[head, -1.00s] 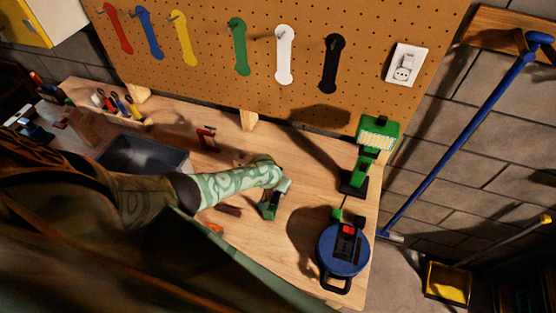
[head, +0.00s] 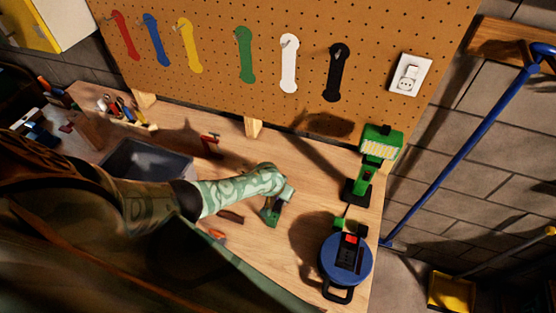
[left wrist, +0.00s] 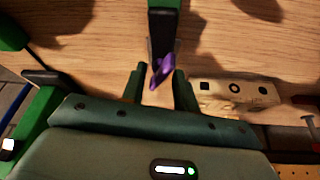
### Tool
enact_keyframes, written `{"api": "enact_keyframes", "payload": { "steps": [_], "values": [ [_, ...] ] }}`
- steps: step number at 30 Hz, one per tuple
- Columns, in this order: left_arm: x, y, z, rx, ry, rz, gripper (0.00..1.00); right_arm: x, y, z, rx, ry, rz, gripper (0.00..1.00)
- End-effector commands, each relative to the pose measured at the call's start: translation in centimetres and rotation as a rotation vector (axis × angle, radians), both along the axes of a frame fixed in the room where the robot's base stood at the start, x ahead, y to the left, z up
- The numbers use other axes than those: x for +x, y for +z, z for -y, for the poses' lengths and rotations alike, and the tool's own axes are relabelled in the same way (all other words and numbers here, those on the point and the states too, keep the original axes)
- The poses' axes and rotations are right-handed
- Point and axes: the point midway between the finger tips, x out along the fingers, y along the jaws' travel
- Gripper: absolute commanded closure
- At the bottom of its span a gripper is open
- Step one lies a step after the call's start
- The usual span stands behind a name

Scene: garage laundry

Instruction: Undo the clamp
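A small dark green fixture (head: 269,216), which looks like the clamp, stands on the bench by my left gripper (head: 283,193). The two green fingers of my left gripper (left wrist: 158,82) stand apart, one on each side of the purple lever. The lever lies nearer the right finger; I cannot tell whether they touch. The gripper's fingers are hard to make out in the head view. My right gripper is not in view.
A green work lamp (head: 363,180) and a blue cable reel (head: 340,262) stand to the right. A grey bin (head: 150,160) and a small red tool (head: 209,145) lie to the left and behind. A pale block with holes (left wrist: 235,92) is near the gripper. The pegboard (head: 270,100) closes the back.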

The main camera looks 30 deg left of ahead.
Motion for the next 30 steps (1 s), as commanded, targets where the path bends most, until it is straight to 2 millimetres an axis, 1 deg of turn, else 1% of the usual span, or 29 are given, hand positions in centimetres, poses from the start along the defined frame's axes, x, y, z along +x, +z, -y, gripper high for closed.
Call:
{"api": "enact_keyframes", "payload": {
  "steps": [5,7,10,13,18,21,25,30],
  "values": [
    [-1.2,3.5,0.0,0.0,-0.001,0.001,0.7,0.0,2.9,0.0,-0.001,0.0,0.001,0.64],
    [-1.9,5.4,0.0,-0.001,-0.001,0.001,0.7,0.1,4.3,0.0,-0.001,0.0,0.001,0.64],
    [-3.0,8.0,0.0,-0.001,0.0,0.002,0.7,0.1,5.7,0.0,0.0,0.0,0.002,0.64],
    [-4.1,10.4,0.0,0.0,-0.001,0.0,0.7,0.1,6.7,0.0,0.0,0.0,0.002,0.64],
    [-5.3,12.7,0.1,0.001,-0.001,0.0,0.7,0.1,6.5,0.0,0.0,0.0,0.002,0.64],
    [-5.7,13.7,0.1,0.0,0.0,-0.001,0.7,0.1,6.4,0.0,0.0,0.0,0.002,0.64],
    [-6.1,14.5,0.1,0.001,-0.001,-0.003,0.7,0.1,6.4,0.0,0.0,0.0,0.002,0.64],
    [-6.1,14.7,0.1,0.001,0.0,-0.003,0.7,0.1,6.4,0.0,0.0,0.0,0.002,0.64]
  ]
}}
